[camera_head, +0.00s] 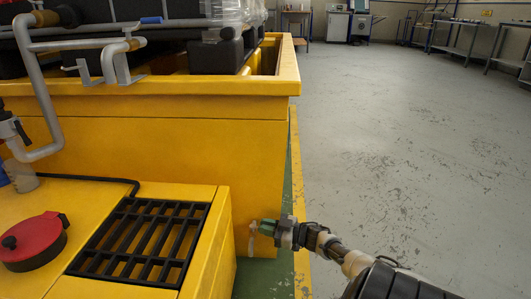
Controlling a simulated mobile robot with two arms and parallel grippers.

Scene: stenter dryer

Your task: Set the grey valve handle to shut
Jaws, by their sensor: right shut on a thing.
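My right gripper (268,228) reaches in from the lower right and is shut at a small valve (252,226) on the right end of the yellow housing. The grey valve handle is largely hidden between the fingers, so its exact angle cannot be told. A pale, short part of the valve hangs down just left of the fingertips. My left gripper is not in view.
A yellow housing (215,262) with a black grille (143,241) and a red round cap (33,241) fills the lower left. Behind it stands a larger yellow tank (170,145) with grey pipes and a blue-handled valve (151,20). The grey floor (400,130) to the right is clear.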

